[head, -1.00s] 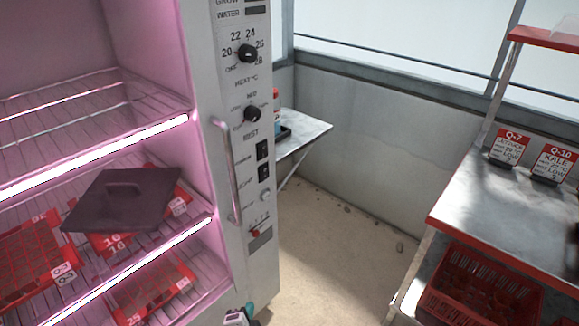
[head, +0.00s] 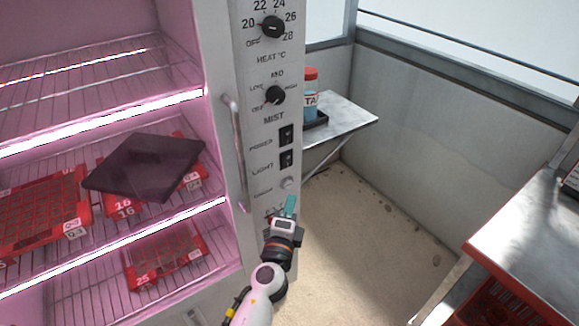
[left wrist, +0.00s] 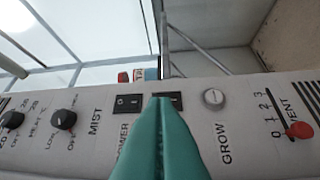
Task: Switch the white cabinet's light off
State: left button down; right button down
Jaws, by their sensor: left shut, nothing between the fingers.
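The white cabinet (head: 215,110) has its control panel on its right face. Its interior glows pink, with lit strips (head: 110,126) along the shelf edges. On the panel, the black LIGHT rocker switch (head: 286,159) sits below the POWER switch (head: 285,135). My left gripper (head: 291,203) is shut and empty, with teal fingers, just below the round GROW button (head: 287,184) in the head view. In the left wrist view, the closed fingertips (left wrist: 166,102) overlap the LIGHT switch (left wrist: 174,99) and hide part of it and its label. I cannot tell whether they touch. My right gripper is not in view.
A vertical door handle (head: 236,150) stands left of the panel. HEAT (head: 273,27) and MIST (head: 275,95) knobs are above. A red VENT slider (left wrist: 300,130) is beyond the GROW button. A side table (head: 345,112) with a red-capped bottle stands behind. A metal bench (head: 530,240) is right.

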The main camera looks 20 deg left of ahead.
pick_arm(q)
send_near(291, 157)
jog(key=w+d, duration=0.2)
jog(key=w, duration=0.2)
jog(key=shift+w+a+r+p, duration=0.2)
jog(key=shift+w+a, duration=0.25)
jog(key=shift+a, duration=0.2)
jog(key=shift+w+a+r+p, duration=0.1)
jog(key=shift+w+a+p, duration=0.1)
jog(key=shift+w+a, duration=0.4)
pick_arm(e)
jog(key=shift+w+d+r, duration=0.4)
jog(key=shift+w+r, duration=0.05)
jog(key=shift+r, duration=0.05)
pick_arm(q)
jog(key=shift+s+a, duration=0.1)
jog(key=shift+s, duration=0.05)
jog(key=shift+a+r+p, duration=0.1)
jog(key=shift+r+p, duration=0.2)
jog(key=shift+p, duration=0.35)
jog(key=shift+f, duration=0.2)
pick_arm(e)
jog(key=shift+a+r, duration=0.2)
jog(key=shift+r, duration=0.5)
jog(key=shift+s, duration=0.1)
